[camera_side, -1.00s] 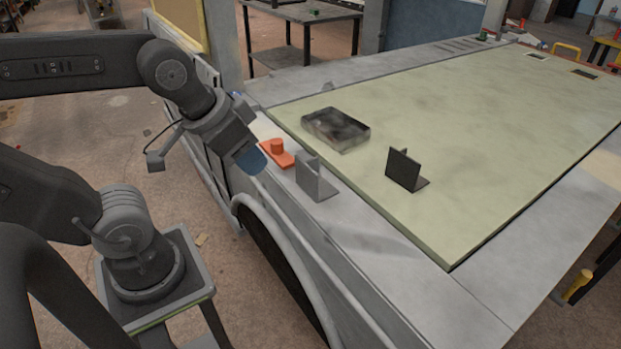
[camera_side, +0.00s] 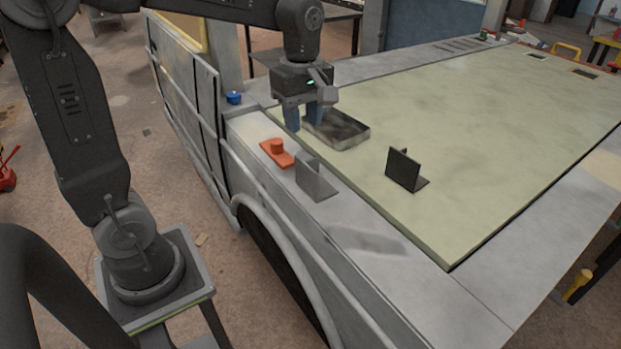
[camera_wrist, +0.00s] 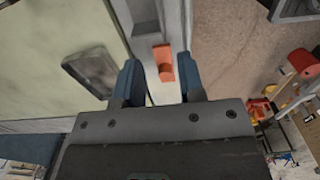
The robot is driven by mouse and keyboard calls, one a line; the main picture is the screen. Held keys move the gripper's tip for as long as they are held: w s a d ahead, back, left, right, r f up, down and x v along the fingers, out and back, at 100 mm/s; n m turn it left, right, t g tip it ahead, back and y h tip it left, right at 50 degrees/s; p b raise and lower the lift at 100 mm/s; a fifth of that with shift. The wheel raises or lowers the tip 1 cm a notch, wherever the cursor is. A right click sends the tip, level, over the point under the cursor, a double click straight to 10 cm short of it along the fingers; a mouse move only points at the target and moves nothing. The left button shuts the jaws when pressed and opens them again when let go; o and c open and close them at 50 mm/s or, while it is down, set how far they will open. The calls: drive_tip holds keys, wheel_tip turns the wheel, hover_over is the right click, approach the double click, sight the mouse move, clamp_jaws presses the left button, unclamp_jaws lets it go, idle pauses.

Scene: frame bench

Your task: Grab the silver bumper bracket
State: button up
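The silver bumper bracket (camera_side: 317,178), a grey L-shaped piece with an upright plate, stands on the grey ledge at the front of the bench in the side view. In the wrist view, a grey shape at the top edge, beyond the orange piece, appears to be this bracket (camera_wrist: 145,16), partly cut off. My gripper (camera_side: 303,122) points down above the ledge, farther back than the bracket and apart from it. In the wrist view my gripper (camera_wrist: 159,78) is open, with its two blue fingers apart and nothing between them.
An orange piece with a round knob (camera_side: 277,152) lies on the ledge between my gripper and the bracket. A dark tray-like block (camera_side: 345,133) lies beside the fingers on the green panel (camera_side: 480,120). A black bracket (camera_side: 404,169) stands to the right. A blue knob (camera_side: 234,97) sits left.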

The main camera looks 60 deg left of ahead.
hover_over(305, 189)
drive_tip(key=a, duration=0.1)
drive_tip(key=f, duration=0.8)
drive_tip(key=shift+w+a, duration=0.1)
drive_tip(key=shift+w, duration=0.15)
drive_tip(key=shift+s+d+f, duration=0.1)
drive_tip(key=shift+d+f, duration=0.05)
drive_tip(key=shift+f, duration=1.2)
drive_tip(key=shift+d+f, duration=0.15)
drive_tip(key=shift+f, duration=1.2)
clamp_jaws()
